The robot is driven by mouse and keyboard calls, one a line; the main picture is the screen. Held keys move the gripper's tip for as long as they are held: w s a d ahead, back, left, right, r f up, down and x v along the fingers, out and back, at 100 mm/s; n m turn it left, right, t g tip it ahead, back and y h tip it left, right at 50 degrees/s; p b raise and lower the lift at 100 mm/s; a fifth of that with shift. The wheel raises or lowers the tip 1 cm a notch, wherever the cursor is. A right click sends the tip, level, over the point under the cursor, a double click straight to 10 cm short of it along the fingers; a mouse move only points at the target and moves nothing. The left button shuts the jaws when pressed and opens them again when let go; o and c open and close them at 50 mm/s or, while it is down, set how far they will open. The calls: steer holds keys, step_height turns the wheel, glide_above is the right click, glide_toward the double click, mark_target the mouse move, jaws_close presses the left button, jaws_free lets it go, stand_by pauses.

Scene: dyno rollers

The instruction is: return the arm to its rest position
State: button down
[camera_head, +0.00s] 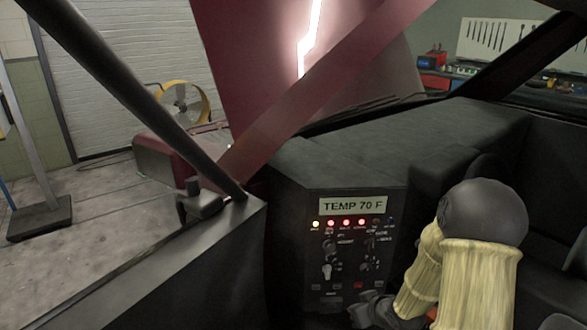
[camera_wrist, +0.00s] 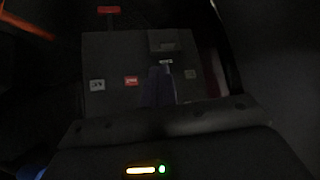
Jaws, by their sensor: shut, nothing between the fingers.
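My arm, in cream-coloured sleeves with a dark round joint, reaches in from the lower right of the head view. My gripper (camera_head: 368,309) is at its end, low in front of the control panel (camera_head: 318,249), near the panel's lower right. The gripper is shut and holds nothing. Whether it touches the panel cannot be told. In the dark wrist view, my shut fingers (camera_wrist: 159,86) show in front of a panel face (camera_wrist: 112,62) with small red and pale labels.
The panel's display (camera_head: 352,205) reads TEMP 70 F, above several lit lamps. A dark dashboard (camera_head: 430,140) lies behind it. A dark red slanted frame bar (camera_head: 320,90) and a black pillar (camera_head: 125,85) cross the view. A yellow fan (camera_head: 182,103) stands on the left floor.

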steer(key=s+a+r+m+g+h, duration=0.1)
steer(key=s+r+m+g+h, duration=0.15)
steer(key=s+r, duration=0.5)
steer(key=s+a+r+m+g+h, duration=0.1)
steer(key=s+r+m+g, duration=0.2)
steer(key=s, duration=0.7)
step_height(320, 180, up, 21)
steer(key=n+p, duration=0.1)
steer(key=p, duration=2)
steer(key=shift+w, duration=0.2)
